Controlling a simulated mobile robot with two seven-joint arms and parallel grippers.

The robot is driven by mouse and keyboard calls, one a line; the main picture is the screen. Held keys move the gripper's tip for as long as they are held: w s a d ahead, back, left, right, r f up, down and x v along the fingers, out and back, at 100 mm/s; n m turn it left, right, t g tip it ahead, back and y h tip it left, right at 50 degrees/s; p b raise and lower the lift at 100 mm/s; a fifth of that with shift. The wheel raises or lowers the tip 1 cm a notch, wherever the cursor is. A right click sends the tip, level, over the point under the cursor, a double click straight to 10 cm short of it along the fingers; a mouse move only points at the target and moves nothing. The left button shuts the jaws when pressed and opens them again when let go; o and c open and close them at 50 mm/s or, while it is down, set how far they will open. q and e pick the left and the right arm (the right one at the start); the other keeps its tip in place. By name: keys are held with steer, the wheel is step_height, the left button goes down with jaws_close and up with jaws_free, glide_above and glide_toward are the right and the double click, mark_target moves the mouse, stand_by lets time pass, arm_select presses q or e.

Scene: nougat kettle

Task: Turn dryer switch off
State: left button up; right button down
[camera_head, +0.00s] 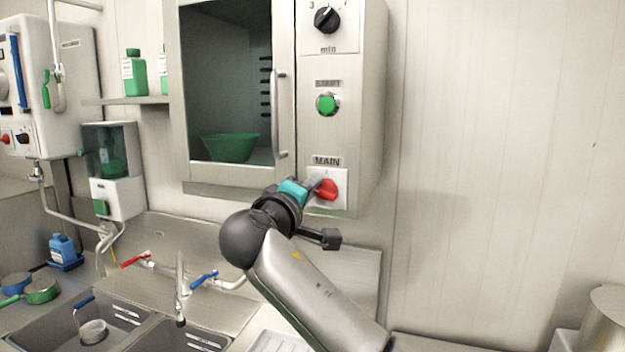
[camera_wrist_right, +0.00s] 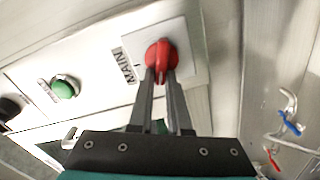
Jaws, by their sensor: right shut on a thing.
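The dryer (camera_head: 365,120) is a steel wall cabinet with a glass door and a control panel on its right side. Its red MAIN switch (camera_head: 328,189) is a rotary knob on a white plate at the panel's bottom. It also shows in the right wrist view (camera_wrist_right: 161,54). My right gripper (camera_head: 314,185) reaches up to the knob from the lower left. In the right wrist view its two fingers (camera_wrist_right: 162,82) are shut on the red knob. The fingers partly cover the knob. My left gripper is not in view.
Above the switch are a green START button (camera_head: 327,104) and a black timer dial (camera_head: 327,19). A green bowl (camera_head: 230,147) sits inside the dryer. Below are a sink (camera_head: 118,322) and taps (camera_head: 181,285). The wall to the right is bare.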

steer(key=shift+f+n+p, duration=0.25)
steer(key=shift+n+p, duration=0.2)
steer(key=shift+n, duration=0.7)
steer(key=shift+f+n+p, duration=0.2)
steer(key=shift+n+p, duration=0.2)
steer(key=shift+n, duration=0.75)
steer(key=c, duration=0.9)
jaws_free()
steer(key=shift+o, duration=0.2)
